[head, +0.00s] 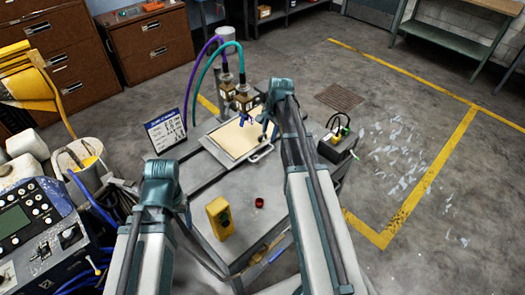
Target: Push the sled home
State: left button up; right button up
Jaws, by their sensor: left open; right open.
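The sled is a flat tray with a cream panel (237,137) and a pale bar handle (262,153) on its near right edge. It sits on rails at the far end of the grey table (240,185), under two nozzles (243,100) with purple and teal hoses. My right gripper (265,130) is open at the sled's right side, close to the handle; I cannot tell if it touches. My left gripper (185,212) is open over the table's left side, away from the sled; its fingers are small and partly hidden by my arm.
A control unit (35,225) is at the left. The middle tabletop is clear.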

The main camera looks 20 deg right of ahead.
aim_at(265, 155)
jog(key=f+b, duration=0.4)
jog(key=w+f+b, duration=0.1)
jog(key=f+b, duration=0.3)
jog(key=f, duration=0.1)
jog(key=w+f+b, duration=0.1)
jog(key=f+b, duration=0.3)
jog(key=b, duration=0.1)
jog(key=shift+w+a+f, duration=0.15)
jog(key=shift+w+a, duration=0.05)
jog(key=shift+a, duration=0.15)
grip_shut()
dwell(0.9)
